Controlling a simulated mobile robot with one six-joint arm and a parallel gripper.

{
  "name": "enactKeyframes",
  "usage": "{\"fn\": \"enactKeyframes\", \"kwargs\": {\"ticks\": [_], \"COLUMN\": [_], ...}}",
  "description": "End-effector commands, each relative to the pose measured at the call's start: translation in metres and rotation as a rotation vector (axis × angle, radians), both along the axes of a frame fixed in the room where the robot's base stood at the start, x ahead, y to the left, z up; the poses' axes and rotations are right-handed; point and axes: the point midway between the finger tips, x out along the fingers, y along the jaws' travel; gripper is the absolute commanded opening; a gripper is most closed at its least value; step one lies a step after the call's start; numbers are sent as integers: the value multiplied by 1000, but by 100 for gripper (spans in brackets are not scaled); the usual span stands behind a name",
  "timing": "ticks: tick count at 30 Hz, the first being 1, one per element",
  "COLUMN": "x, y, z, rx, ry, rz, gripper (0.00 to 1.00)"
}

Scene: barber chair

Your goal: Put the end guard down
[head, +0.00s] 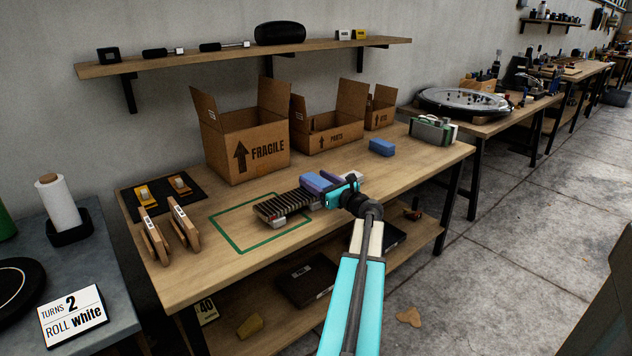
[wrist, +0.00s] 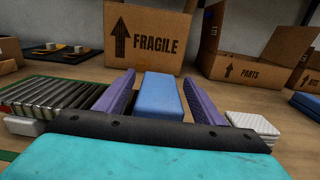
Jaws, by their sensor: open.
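The end guard seems to be the blue block (wrist: 163,98), which lies between my gripper's two purple fingers in the wrist view. My gripper (wrist: 156,80) is open, with a finger along each side of the block. In the head view the blue block (head: 316,182) is at the right end of a dark ribbed piece (head: 283,206), and my gripper (head: 324,182) reaches over it from the right. The ribbed piece (wrist: 50,97) shows left of the fingers in the wrist view. The block's underside and near end are hidden, so I cannot tell whether it touches the piece.
A green outline (head: 238,247) marks the table under the ribbed piece. Another blue block (head: 382,147) lies farther right. The FRAGILE box (head: 255,148) and PARTS box (head: 328,138) stand behind. Two wooden pieces (head: 183,227) stand at left. A white stack (wrist: 253,124) lies right of my gripper.

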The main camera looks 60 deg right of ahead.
Motion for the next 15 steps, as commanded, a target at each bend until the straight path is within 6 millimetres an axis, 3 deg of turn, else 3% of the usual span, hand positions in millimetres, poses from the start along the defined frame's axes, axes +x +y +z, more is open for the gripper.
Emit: {"fn": "enactKeyframes", "kwargs": {"ticks": [8,15], "x": [-28,-65], "y": [10,22], "z": [0,0], "rx": [0,0], "ry": [0,0], "rz": [-2,-4], "gripper": [62,62]}}
